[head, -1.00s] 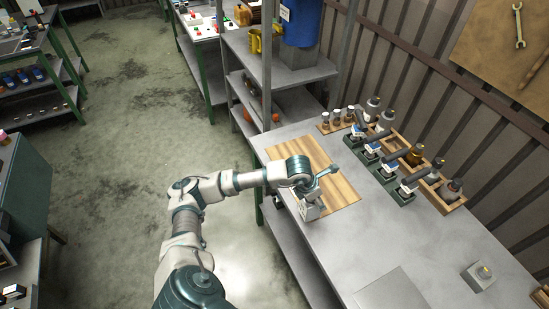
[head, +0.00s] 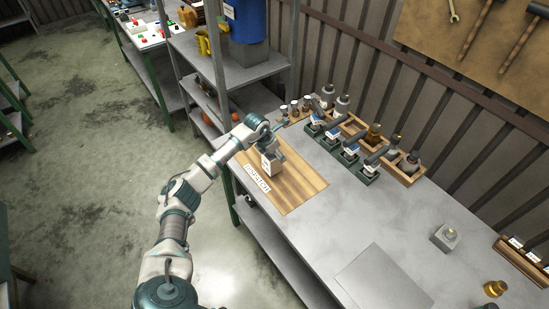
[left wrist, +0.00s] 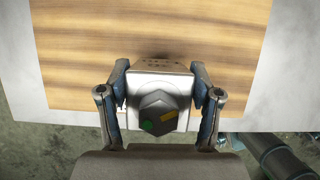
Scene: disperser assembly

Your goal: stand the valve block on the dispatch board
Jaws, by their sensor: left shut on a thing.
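The valve block (head: 271,163) is a pale, boxy block, held upright as far as I can tell. In the left wrist view the valve block (left wrist: 157,85) shows a dark hexagonal top with a green and an orange mark. My left gripper (head: 268,147) is shut on it, with a finger on each side (left wrist: 158,100). The dispatch board (head: 298,180) is a striped wooden panel on the bench with a white label at its near left edge. The block is over the board's left part; whether its base touches the wood I cannot tell. My right gripper is not in view.
Green stands (head: 347,156) with dark-handled devices and wooden racks of bottles (head: 406,170) line the back of the bench. The bench middle is clear.

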